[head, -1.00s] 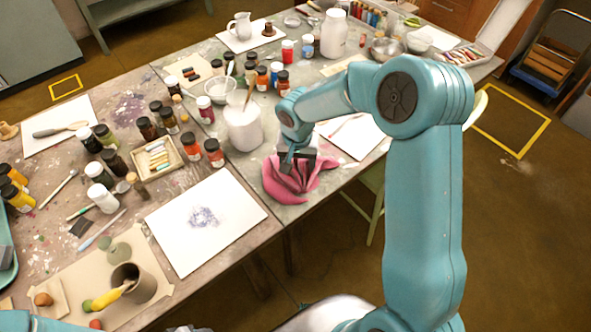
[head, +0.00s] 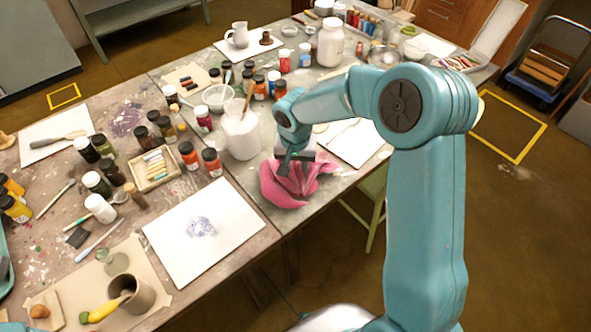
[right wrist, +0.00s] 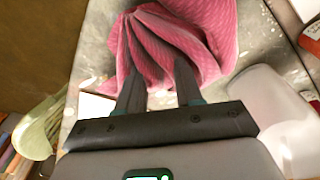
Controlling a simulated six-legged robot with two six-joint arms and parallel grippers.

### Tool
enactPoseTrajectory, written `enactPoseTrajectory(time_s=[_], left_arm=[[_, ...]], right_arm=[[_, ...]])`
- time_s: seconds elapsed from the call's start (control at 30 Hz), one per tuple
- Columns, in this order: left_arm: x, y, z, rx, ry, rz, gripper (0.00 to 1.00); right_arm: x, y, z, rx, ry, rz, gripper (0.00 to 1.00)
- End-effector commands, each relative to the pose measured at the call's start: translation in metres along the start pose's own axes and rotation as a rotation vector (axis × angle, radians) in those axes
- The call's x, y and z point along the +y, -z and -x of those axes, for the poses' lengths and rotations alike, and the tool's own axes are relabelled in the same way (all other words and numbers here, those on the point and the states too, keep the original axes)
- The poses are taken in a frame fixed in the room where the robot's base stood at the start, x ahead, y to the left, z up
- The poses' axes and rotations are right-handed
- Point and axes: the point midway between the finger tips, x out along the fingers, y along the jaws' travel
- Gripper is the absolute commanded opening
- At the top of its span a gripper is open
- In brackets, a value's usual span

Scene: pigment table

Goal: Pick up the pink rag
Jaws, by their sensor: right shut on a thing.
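The pink rag (head: 296,184) lies crumpled on the near right part of the paint-stained table, close to its edge. My right gripper (head: 296,163) points down at the rag's top and is shut on it. In the right wrist view the rag (right wrist: 180,35) fans out in folds from between the two dark fingers (right wrist: 158,82). The fingers pinch a gathered fold, and the cloth hides part of their tips. I cannot tell if the rag's lower side touches the table. My left gripper is not in view.
A white jug with brushes (head: 240,135) stands just left of the rag. A white sheet (head: 352,142) lies behind it to the right, and a painted sheet (head: 204,228) lies in front to the left. A green chair (head: 372,200) stands by the table's right edge.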

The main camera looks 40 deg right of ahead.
Motion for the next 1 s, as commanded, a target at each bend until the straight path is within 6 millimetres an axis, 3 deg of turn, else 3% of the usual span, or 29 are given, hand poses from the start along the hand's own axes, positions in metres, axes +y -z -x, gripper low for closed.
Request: enactPoseTrajectory(time_s=[0.3,0.5,0.7,1.0], left_arm=[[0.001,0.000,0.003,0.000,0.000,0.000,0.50],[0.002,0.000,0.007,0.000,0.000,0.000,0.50],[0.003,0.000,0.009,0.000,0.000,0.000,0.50],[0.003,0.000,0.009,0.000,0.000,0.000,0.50]], right_arm=[[-0.001,0.012,0.096,0.007,0.007,0.000,0.05],[-0.001,0.018,0.146,0.004,0.004,0.001,0.05],[-0.001,0.021,0.171,0.001,0.002,0.001,0.04],[0.000,0.021,0.175,0.001,0.002,0.001,0.04]])
